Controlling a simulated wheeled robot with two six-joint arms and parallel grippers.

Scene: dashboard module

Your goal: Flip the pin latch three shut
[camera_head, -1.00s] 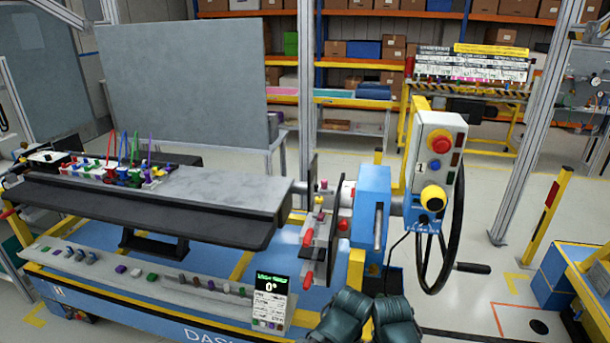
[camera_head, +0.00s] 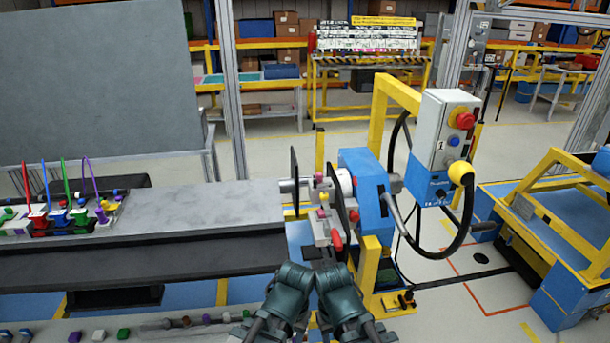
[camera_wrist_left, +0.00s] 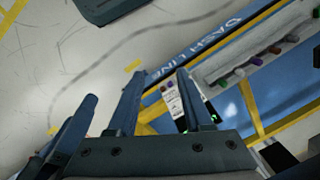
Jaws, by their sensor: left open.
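The end fixture (camera_head: 322,205) at the right end of the grey beam carries the latch parts.
A blue headstock (camera_head: 366,185) with a crank stands right of the fixture. Coloured clips (camera_head: 62,215) sit on the beam's left part. Small knobs line a front shelf (camera_wrist_left: 262,55).

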